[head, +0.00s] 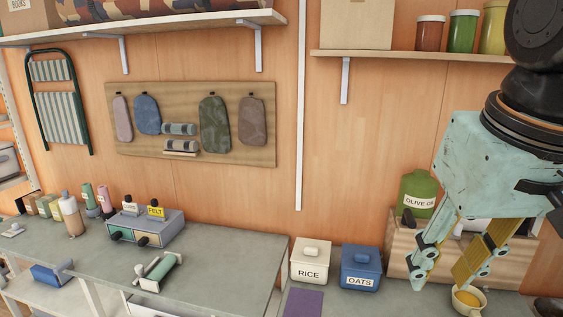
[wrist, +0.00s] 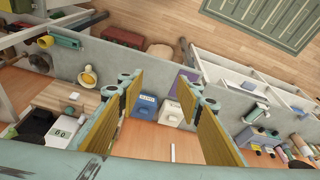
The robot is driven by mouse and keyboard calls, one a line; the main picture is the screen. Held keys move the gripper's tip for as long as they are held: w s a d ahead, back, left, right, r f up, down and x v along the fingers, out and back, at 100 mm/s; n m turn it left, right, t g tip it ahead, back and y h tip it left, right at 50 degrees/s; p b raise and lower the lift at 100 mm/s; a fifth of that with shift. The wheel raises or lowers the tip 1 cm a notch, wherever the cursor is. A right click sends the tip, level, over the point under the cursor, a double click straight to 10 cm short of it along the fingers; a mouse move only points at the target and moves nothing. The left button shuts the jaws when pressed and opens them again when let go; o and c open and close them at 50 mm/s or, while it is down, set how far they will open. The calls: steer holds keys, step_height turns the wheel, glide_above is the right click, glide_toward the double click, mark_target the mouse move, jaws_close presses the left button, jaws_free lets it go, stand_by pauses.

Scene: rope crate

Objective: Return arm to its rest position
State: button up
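My gripper (head: 442,278) hangs at the right of the head view, pointing down, with its pale teal body above. Its two yellow-padded fingers are spread apart with nothing held between them. In the wrist view the open fingers (wrist: 163,90) frame the blue OATS canister (wrist: 145,106) and the white RICE canister (wrist: 173,112), which stand beyond the fingertips. In the head view the gripper is in front of a wooden box (head: 398,252) and hides part of it. An orange-filled cup (head: 468,301) shows below the right finger.
The RICE (head: 310,262) and OATS (head: 360,267) canisters stand left of my gripper. A green olive oil container (head: 420,193) is close behind it. A wall shelf (head: 410,55) with jars is above.

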steer(key=s+a+f, duration=0.1)
steer(key=s+f, duration=0.1)
steer(key=s, duration=0.2)
steer(key=s+a+f+b, duration=0.1)
steer(key=s+f, duration=0.1)
steer(key=s, duration=0.2)
steer(key=shift+s+a+f+t, duration=0.2)
steer(key=shift+s+f+t, duration=0.1)
steer(key=shift+s, duration=0.1)
steer(key=shift+d+r, duration=0.1)
